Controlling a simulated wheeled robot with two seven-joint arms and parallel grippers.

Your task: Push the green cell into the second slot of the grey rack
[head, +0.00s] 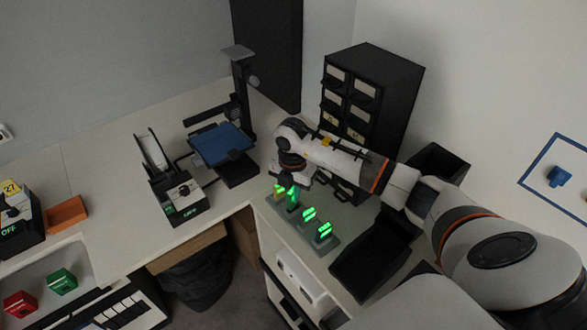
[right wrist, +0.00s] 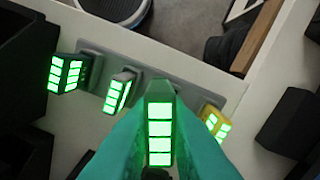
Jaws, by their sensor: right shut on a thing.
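The grey rack (head: 297,227) stands on the bench in the head view and crosses the right wrist view (right wrist: 188,92). The green cell (right wrist: 160,128), with a column of lit green bars, is between the fingers of my right gripper (right wrist: 160,160), which is shut on it. In the head view my right gripper (head: 292,184) is over the rack's far-left part, with the cell below it. The cell is between a yellow cell (right wrist: 213,123) and a grey cell (right wrist: 121,92). A dark cell (right wrist: 68,73) is at the other end. The fingers hide how deep the green cell sits.
A black drawer cabinet (head: 390,85) stands behind my right arm. A black open bin (head: 370,262) is right of the rack. A device with a blue plate (head: 220,143) and a black-and-white box (head: 180,198) stand to the left. The bench's front edge is close to the rack.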

